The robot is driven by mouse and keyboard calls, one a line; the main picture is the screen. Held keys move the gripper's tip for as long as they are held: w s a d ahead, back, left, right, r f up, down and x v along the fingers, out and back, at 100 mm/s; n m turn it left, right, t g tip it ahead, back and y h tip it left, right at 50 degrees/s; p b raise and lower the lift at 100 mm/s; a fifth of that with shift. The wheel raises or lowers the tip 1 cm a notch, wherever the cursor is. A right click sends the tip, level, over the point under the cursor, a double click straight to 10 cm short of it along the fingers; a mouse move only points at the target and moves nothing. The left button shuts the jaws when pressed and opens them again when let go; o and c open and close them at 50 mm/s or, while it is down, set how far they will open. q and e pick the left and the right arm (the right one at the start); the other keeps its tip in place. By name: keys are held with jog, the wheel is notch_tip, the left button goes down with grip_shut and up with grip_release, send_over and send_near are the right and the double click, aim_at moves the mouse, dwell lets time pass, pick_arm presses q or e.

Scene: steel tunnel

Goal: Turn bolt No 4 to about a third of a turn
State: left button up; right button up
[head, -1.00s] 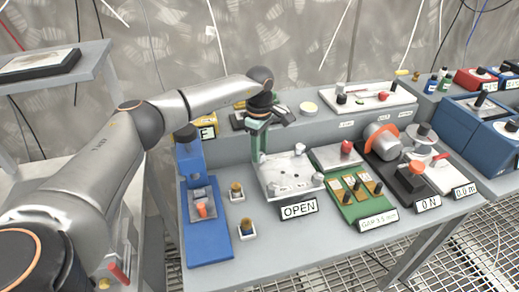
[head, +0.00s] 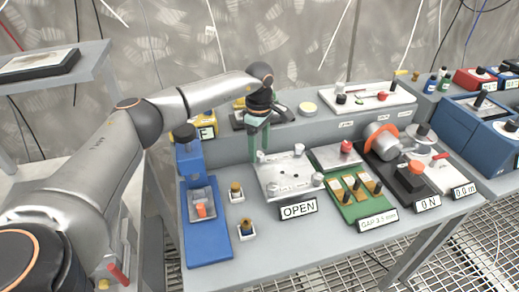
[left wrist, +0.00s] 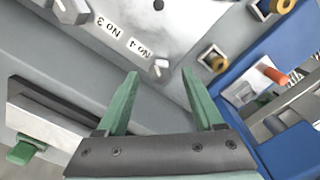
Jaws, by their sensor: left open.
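The steel plate (head: 285,180) lies on the bench behind an OPEN sign, with bolts at its corners. In the left wrist view the plate (left wrist: 190,22) shows at the top, with labels No 3 (left wrist: 107,27) and No 4 (left wrist: 139,48) upside down. Bolt No 4 (left wrist: 160,68) is a small pale bolt with a reddish mark, beside its label. My left gripper (head: 260,158) points down at the plate's back left corner. Its green fingers are open (left wrist: 160,73), and the bolt appears between the tips, apart from both. My right gripper is not in view.
A blue fixture (head: 205,240) and two small square holders (head: 237,192) stand left of the plate. A green gap board (head: 358,200) and a dark device with an orange ring (head: 382,135) stand to the right. A raised shelf (head: 230,150) runs behind.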

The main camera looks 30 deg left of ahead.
aim_at(259, 154)
pick_arm(q)
notch_tip(259, 154, up, 12)
jog(key=shift+f, duration=0.15)
jog(key=shift+f, duration=0.1)
dwell(0.6)
